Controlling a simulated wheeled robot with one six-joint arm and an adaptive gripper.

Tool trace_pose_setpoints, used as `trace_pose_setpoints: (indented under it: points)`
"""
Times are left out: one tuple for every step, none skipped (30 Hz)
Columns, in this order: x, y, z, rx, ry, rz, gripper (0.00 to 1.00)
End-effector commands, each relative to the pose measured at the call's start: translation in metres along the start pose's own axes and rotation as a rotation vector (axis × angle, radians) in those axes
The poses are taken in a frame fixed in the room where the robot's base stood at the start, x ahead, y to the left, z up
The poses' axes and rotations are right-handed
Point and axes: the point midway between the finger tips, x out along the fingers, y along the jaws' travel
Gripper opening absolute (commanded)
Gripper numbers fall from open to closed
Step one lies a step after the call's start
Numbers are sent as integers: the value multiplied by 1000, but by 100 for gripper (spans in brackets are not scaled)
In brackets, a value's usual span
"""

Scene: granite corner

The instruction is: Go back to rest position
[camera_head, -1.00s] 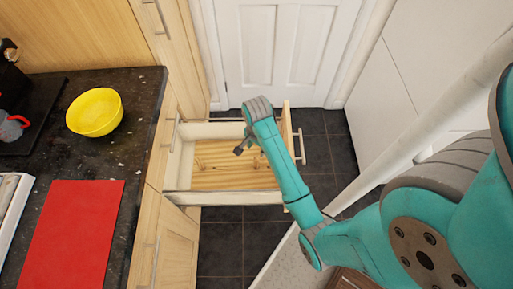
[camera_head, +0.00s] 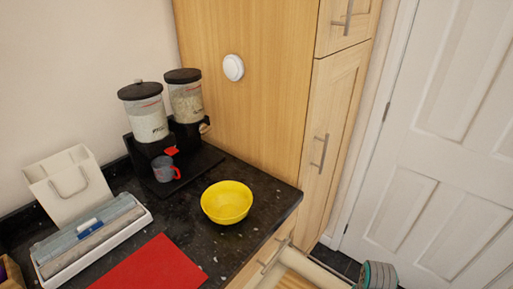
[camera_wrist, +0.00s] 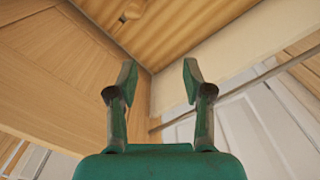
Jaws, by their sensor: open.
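My gripper (camera_wrist: 160,70) shows in the wrist view with its two green fingers spread apart and nothing between them. In the head view only a grey and teal piece of my arm shows at the bottom right; the gripper is out of that view.
A yellow bowl (camera_head: 227,202) stands on the dark counter (camera_head: 240,245). A red mat (camera_head: 150,268), a grey-red cup (camera_head: 165,170), two dispensers (camera_head: 146,115) and a long white tray (camera_head: 95,245) are also there. A tall wooden cabinet (camera_head: 250,120) and a white door (camera_head: 450,130) stand behind.

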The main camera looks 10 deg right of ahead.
Motion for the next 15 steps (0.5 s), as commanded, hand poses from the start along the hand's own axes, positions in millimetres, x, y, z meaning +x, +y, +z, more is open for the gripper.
trace_pose_setpoints:
  points:
    - [0, 0, 0, 0, 0, 0, 50]
    - [0, 0, 0, 0, 0, 0, 50]
    - [2, 2, 2, -7, 1, -3, 50]
    - [4, 2, 4, -14, 4, -8, 50]
    - [5, 3, 5, -21, 6, -13, 50]
    - [7, 4, 7, -30, 9, -19, 50]
    - [8, 5, 8, -36, 12, -24, 50]
    - [10, 5, 9, -44, 15, -30, 50]
    - [11, 6, 11, -55, 19, -37, 50]
    - [12, 7, 13, -63, 23, -43, 50]
    - [14, 8, 15, -71, 25, -49, 50]
    - [16, 10, 17, -83, 31, -58, 50]
    - [18, 10, 18, -92, 34, -65, 50]
    - [20, 12, 21, -103, 38, -71, 50]
    - [22, 14, 24, -119, 44, -83, 50]
